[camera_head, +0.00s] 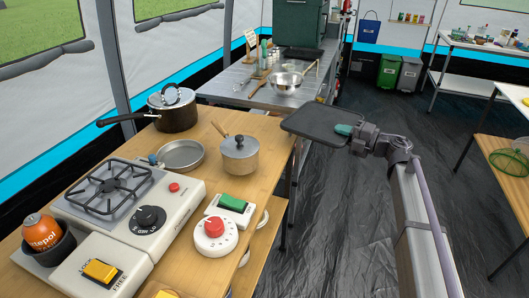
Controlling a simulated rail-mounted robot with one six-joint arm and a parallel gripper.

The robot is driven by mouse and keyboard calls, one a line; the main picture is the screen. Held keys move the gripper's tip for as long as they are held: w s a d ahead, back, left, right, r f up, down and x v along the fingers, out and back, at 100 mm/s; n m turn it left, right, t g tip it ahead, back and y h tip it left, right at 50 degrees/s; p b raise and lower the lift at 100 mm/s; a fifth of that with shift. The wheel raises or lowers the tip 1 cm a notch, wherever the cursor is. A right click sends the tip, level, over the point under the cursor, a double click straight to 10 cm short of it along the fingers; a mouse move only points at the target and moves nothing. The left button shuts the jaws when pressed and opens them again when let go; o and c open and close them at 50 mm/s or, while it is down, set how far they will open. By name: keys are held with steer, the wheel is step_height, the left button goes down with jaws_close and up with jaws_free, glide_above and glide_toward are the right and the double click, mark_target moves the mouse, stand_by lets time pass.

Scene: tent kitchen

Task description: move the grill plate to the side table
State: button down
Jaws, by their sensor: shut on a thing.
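The grill plate (315,122) is a dark, flat, rounded square with a short green handle (344,129). My gripper (355,134) is shut on it at the handle, to the right of the plate. The plate is held roughly level in the air beyond the right edge of the wooden table (275,137), with dark floor under and beside it. The fingertips are small and partly hidden by the handle and the gripper body. At the right, a wooden-topped table (510,158) is partly in view; I cannot tell whether it is the side table.
The wooden table carries a camp stove (130,205), a black pot (173,112), a shallow pan (180,155), a lidded small pot (239,157) and a red-knobbed timer (215,236). A metal bench (225,85) behind holds a steel bowl (286,82). The floor at centre right is open.

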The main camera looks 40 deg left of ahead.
mark_target(341, 139)
steer(key=s+n+g, duration=0.1)
steer(key=s+d+n+g+h, duration=0.1)
steer(key=s+g, duration=0.1)
steer(key=g, duration=0.1)
steer(key=shift+s+d+f+n, duration=0.25)
steer(key=shift+s+d+n, duration=0.05)
steer(key=shift+d+n, duration=0.1)
steer(key=x, duration=1.4)
steer(key=shift+s+a, duration=0.1)
steer(key=shift+a, duration=0.05)
steer(key=x, duration=0.3)
steer(key=shift+s+a+f+b, duration=0.1)
steer(key=shift+a+f+b, duration=0.05)
steer(key=shift+f+b, duration=0.35)
steer(key=shift+s+a+f+b, duration=0.1)
steer(key=shift+f+b, duration=0.35)
steer(key=shift+b, duration=0.05)
steer(key=shift+r, duration=0.2)
steer(key=shift+f, duration=0.2)
steer(key=c, duration=1.1)
jaws_free()
steer(key=shift+r, duration=0.1)
